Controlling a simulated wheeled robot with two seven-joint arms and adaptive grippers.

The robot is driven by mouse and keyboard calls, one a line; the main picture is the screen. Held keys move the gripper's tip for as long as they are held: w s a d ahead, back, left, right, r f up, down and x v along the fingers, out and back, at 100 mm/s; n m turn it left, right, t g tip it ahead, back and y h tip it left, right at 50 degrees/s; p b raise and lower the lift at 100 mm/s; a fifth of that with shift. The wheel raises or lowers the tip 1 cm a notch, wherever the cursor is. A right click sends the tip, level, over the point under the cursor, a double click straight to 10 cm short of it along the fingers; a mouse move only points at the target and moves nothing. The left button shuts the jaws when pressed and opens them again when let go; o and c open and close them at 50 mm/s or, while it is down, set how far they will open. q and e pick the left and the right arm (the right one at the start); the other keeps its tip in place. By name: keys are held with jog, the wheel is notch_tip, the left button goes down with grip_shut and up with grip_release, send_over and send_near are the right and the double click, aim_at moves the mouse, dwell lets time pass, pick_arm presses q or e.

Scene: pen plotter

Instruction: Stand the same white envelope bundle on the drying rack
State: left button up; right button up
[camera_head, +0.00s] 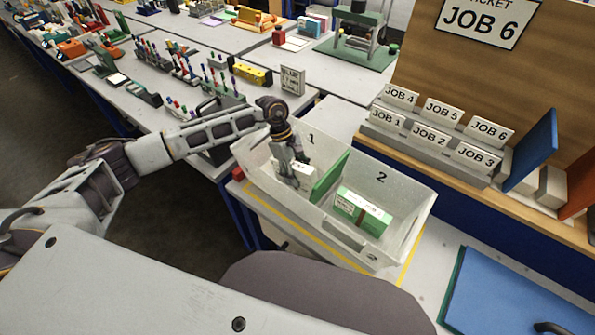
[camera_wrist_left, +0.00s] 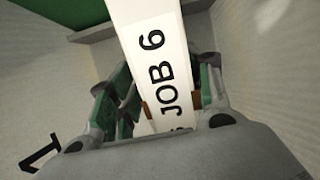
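A white bundle (camera_head: 290,174) marked JOB 6 is in compartment 1 of the light grey bin (camera_head: 335,238). In the left wrist view the white bundle (camera_wrist_left: 158,65) runs between my left fingers, with small brown patches at its sides. My left gripper (camera_head: 291,170) reaches down into compartment 1, its fingers close against both sides of the bundle; it looks shut on it. Its fingers also show in the left wrist view (camera_wrist_left: 168,95). I cannot tell whether the bundle touches the floor. No rack is clearly a drying rack; a stepped grey rack (camera_head: 425,147) bears cards JOB 1 to JOB 6.
A green divider (camera_head: 328,178) separates compartment 2, where a green-and-white bundle (camera_head: 362,212) with a brown band lies. An upright blue panel (camera_head: 533,150) stands right of the stepped rack. A blue mat (camera_head: 515,290) lies at the lower right. Tables with tools fill the upper left.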

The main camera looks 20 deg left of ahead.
pick_arm(q)
jog(key=shift+s+r, duration=0.1)
jog(key=shift+r, duration=0.1)
jog(key=shift+f, duration=0.1)
pick_arm(e)
jog(key=shift+r, duration=0.15)
pick_arm(q)
jog(key=shift+f, duration=0.1)
jog(key=v, duration=0.6)
jog(key=b+v, duration=0.1)
jog(key=v, duration=0.5)
jog(key=shift+a+r, duration=0.2)
jog(key=shift+a, duration=0.15)
jog(key=shift+w+a+r, duration=0.2)
jog(key=shift+w+r, duration=0.05)
jog(key=shift+r, duration=0.3)
pick_arm(e)
jog(key=shift+s+a+f, duration=0.1)
jog(key=shift+a+f, duration=0.35)
jog(key=shift+f, duration=0.4)
pick_arm(q)
jog(key=shift+o, duration=0.4)
jog(key=shift+r, duration=0.1)
pick_arm(e)
jog(key=shift+r, duration=0.1)
